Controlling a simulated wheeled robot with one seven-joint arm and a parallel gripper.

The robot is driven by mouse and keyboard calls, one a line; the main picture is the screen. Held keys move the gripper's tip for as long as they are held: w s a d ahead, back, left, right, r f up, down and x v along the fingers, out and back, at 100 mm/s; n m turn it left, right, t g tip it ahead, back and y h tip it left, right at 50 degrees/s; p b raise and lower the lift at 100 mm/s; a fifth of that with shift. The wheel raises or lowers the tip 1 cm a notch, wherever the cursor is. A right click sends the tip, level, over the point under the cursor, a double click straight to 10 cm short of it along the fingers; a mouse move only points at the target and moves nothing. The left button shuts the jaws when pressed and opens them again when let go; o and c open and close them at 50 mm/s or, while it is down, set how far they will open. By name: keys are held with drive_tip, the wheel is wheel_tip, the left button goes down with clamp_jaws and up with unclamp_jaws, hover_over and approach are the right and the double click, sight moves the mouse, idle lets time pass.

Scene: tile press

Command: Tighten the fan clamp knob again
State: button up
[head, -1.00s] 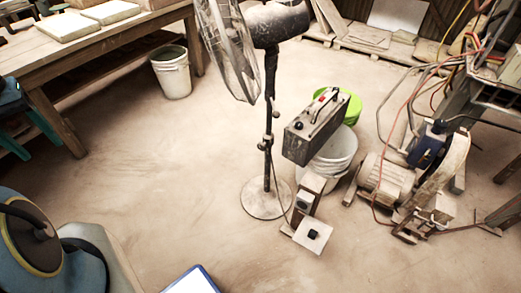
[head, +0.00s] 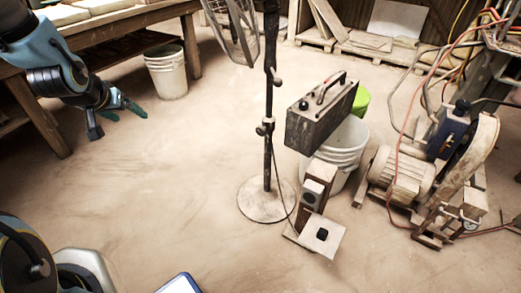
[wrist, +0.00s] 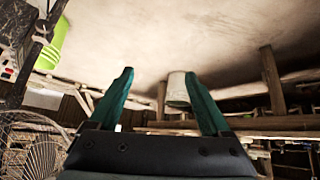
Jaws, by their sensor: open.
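The fan stand (head: 267,160) rises upright from a round base in the middle of the head view. One small clamp knob (head: 277,80) sticks out right of the pole, and another (head: 261,130) sits lower on its left. I cannot tell how tight either is. The fan cage (head: 238,30) is cut off by the top edge. My gripper (head: 127,108) is open and empty, well left of the pole and touching nothing. In the wrist view its two green fingers (wrist: 158,74) are apart, and the fan cage (wrist: 32,145) shows at lower left.
A grey box (head: 320,115) and a white bucket (head: 343,150) stand close right of the pole. A motor (head: 400,178) is further right. Another white bucket (head: 166,75) stands by the wooden table (head: 130,18). The floor between my gripper and the stand is clear.

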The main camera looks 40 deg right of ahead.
drive_tip(key=s+d+f+m+h+b, duration=0.25)
drive_tip(key=d+f+h+b, duration=0.25)
drive_tip(key=d+f+b, duration=0.7)
drive_tip(key=m+g+h+b, duration=0.1)
drive_tip(key=h+b, duration=0.7)
drive_tip(key=b, duration=0.4)
approach(260, 133)
drive_tip(key=b+x, duration=0.2)
drive_tip(key=x, duration=0.8)
drive_tip(key=shift+w+d+b, duration=0.1)
drive_tip(key=shift+d+b, duration=0.15)
drive_tip(key=shift+b, duration=0.15)
drive_tip(key=shift+c, duration=0.4)
clamp_jaws()
